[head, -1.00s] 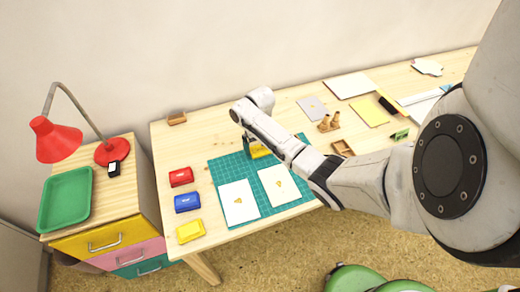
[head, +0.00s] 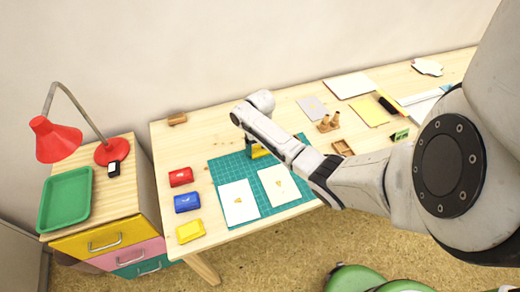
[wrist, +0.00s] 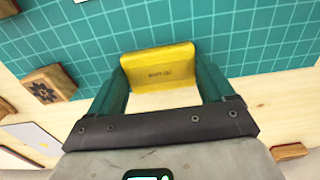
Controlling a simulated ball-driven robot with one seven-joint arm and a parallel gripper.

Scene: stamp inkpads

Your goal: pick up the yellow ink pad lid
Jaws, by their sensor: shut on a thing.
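My gripper (wrist: 160,76) is shut on a yellow ink pad lid (wrist: 158,64). The lid sits between the two green fingers, with small dark print on its face. In the head view the lid (head: 258,151) shows as a small yellow patch below my wrist, over the green cutting mat (head: 221,170); my arm partly hides it. I cannot tell whether it touches the mat. A yellow ink pad (head: 190,231) lies on the table near the front left edge, apart from my gripper.
A blue pad (head: 187,203) and a red pad (head: 181,177) lie behind the yellow pad. Two pale cards (head: 238,205) lie on the mat. A drawer unit with a green tray (head: 65,200) stands left.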

